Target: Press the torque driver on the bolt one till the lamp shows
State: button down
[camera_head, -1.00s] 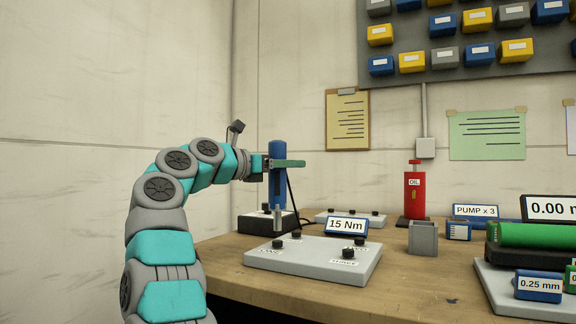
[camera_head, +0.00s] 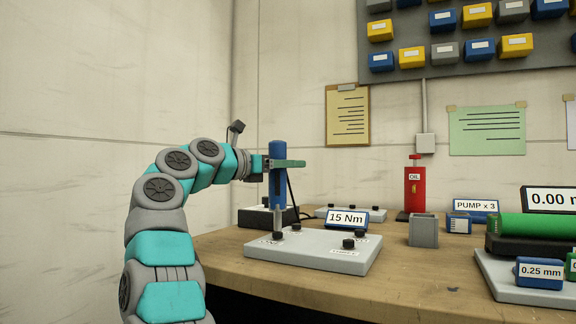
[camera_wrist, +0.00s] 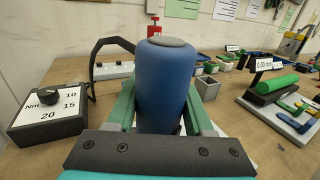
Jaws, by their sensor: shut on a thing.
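My gripper (camera_head: 290,163) is shut on the blue torque driver (camera_head: 278,149) and holds it upright. In the wrist view the driver (camera_wrist: 163,85) fills the middle, between the green fingers. The driver's thin metal tip points down at the dark bolt one (camera_head: 277,236), beside the ONE label at the left of the grey plate (camera_head: 315,259). The tip appears to meet the bolt head, but the exact contact is too small to tell. No lit lamp is visible.
A black box with a torque dial (camera_wrist: 47,110) stands behind the driver, joined by a dark cable. A 15 Nm sign (camera_head: 347,219) stands behind the plate. Further right are a grey cup (camera_head: 423,231), a red oil can (camera_head: 414,190) and a green roller (camera_head: 535,227).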

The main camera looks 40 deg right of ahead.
jog(key=shift+f, duration=0.3)
dwell(0.8)
jog(key=shift+r, duration=0.15)
dwell(0.9)
notch_tip(320, 180, up, 6)
jog(key=p, duration=0.6)
dwell(0.5)
